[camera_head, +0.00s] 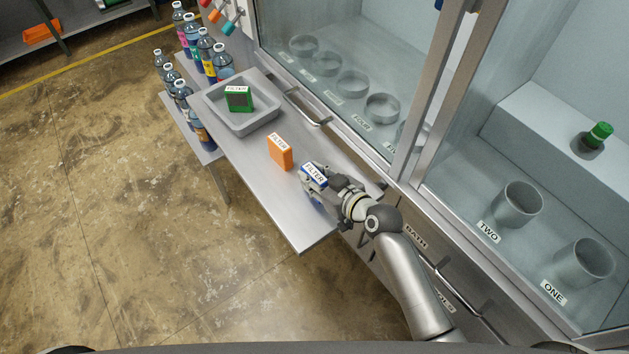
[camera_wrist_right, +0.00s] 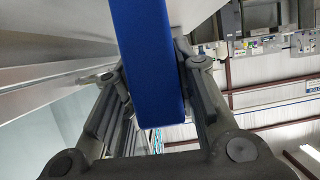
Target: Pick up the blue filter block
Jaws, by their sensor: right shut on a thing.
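The blue filter block (camera_head: 313,176) has a white FILTER label on top and is in my right gripper (camera_head: 323,187), over the right end of the metal table. In the right wrist view the blue block (camera_wrist_right: 147,65) fills the space between the two fingers of the right gripper (camera_wrist_right: 155,90), which are shut on its sides. I cannot tell whether the block touches the table. My left gripper is not in view.
An orange filter block (camera_head: 280,152) stands on the table (camera_head: 305,232), left of the blue one. A grey tray (camera_head: 268,124) holds a green filter block (camera_head: 239,98). Several bottles (camera_head: 205,55) line the far left end. A glass-fronted cabinet (camera_head: 330,85) borders the table's right side.

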